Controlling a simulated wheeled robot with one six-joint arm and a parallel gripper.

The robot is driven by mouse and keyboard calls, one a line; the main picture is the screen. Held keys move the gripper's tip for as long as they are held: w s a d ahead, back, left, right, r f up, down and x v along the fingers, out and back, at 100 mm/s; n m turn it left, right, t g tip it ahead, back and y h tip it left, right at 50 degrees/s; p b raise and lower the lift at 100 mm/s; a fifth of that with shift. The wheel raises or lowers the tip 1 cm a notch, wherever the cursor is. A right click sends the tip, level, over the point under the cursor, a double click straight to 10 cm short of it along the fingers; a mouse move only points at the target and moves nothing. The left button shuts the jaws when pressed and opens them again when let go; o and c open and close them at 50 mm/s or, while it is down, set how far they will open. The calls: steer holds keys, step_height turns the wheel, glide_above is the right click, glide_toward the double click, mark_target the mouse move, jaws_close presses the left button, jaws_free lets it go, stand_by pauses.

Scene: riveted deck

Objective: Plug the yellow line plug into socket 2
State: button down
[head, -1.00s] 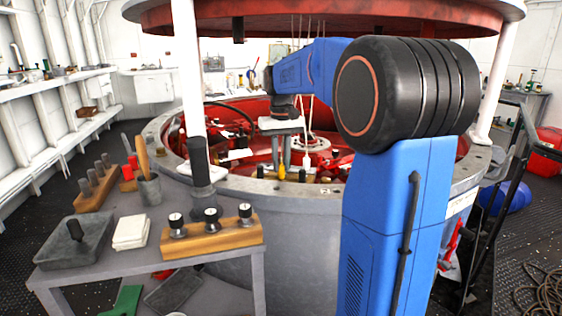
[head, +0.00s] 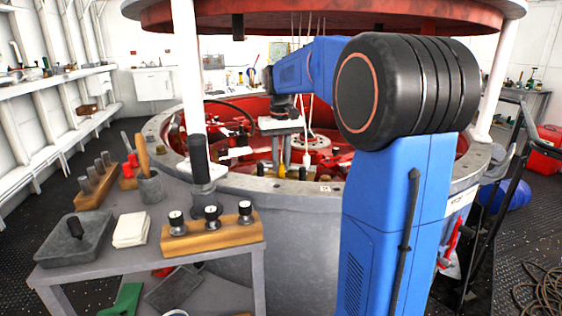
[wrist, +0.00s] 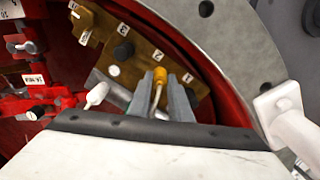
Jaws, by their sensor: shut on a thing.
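My gripper (wrist: 161,92) is shut on the yellow line plug (wrist: 159,77), with one grey finger on each side of it. A pale line trails from the plug back between the fingers. The plug is over the brown socket board (wrist: 145,47), just below the label marked 2 (wrist: 157,56). Its tip is hidden, so I cannot tell whether it is in the socket. A black plug (wrist: 123,52) stands on the board near label 3. In the head view the yellow plug (head: 282,171) shows below my gripper (head: 283,158), just behind the ring's near rim.
The grey ring rim (wrist: 228,42) curves close by on the right in the wrist view. A white-tipped part (wrist: 96,96) and red fittings (wrist: 30,105) lie to the left. A grey table (head: 190,259) with a wooden block (head: 212,234) stands in front of the ring.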

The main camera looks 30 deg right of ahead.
steer(key=c, duration=1.5)
jaws_free()
steer(key=shift+c, duration=0.2)
step_height(320, 180, up, 12)
steer(key=shift+f, duration=0.1)
